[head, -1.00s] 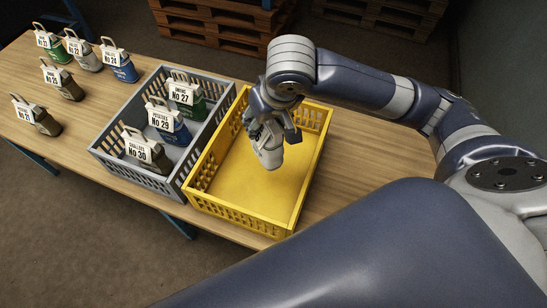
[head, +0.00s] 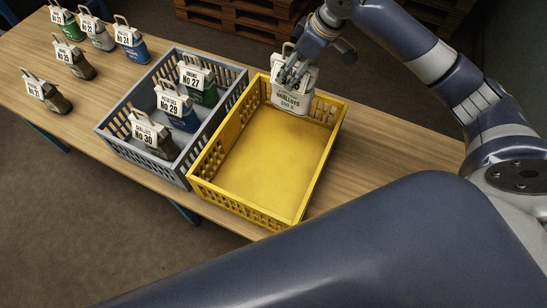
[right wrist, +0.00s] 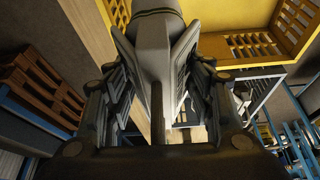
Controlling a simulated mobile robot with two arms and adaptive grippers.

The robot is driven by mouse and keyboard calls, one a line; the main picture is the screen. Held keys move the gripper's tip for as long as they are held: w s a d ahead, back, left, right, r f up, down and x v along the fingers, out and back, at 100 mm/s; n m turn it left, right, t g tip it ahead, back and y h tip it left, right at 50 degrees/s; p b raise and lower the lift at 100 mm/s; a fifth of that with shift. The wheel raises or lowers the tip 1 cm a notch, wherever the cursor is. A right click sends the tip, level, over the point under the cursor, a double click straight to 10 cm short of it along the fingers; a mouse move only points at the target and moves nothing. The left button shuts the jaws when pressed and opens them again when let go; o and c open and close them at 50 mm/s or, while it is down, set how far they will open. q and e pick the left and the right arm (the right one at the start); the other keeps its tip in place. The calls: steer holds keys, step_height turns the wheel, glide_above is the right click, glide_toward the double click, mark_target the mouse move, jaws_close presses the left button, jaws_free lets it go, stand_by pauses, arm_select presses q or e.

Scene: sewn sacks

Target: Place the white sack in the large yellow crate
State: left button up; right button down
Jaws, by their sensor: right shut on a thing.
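My right gripper (head: 298,68) is shut on the white sack (head: 292,101), which has dark lettering on its front. The sack hangs roughly upright at the far end of the large yellow crate (head: 205,199), in front of its far wall; I cannot tell whether it touches the floor. In the right wrist view the pale sack (right wrist: 157,45) shows between the dark fingers, with the yellow crate (right wrist: 255,48) beyond. The crate's floor is otherwise bare. My left gripper is not in view.
A grey crate (head: 113,141) stands against the yellow crate's left, holding green (head: 203,94), blue (head: 184,122) and brown (head: 163,148) sacks. Several tagged sacks stand on the table's left part. The wooden table (head: 395,140) is clear to the yellow crate's right. Pallets (head: 240,22) lie behind.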

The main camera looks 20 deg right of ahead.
mark_target(310, 84)
steer(key=shift+n, duration=0.4)
steer(key=f+b, duration=0.2)
steer(key=f, duration=0.1)
steer(key=w+f+b, duration=0.1)
steer(key=b, duration=0.1)
steer(key=shift+d+f, duration=0.2)
steer(key=shift+d, duration=0.1)
step_height(310, 84, down, 10)
steer(key=p, duration=0.1)
steer(key=shift+p, duration=0.3)
steer(key=shift+f, duration=0.15)
steer(key=c, duration=0.7)
jaws_free()
steer(key=shift+s, duration=0.1)
steer(key=b+v, duration=0.1)
steer(key=v, duration=1.1)
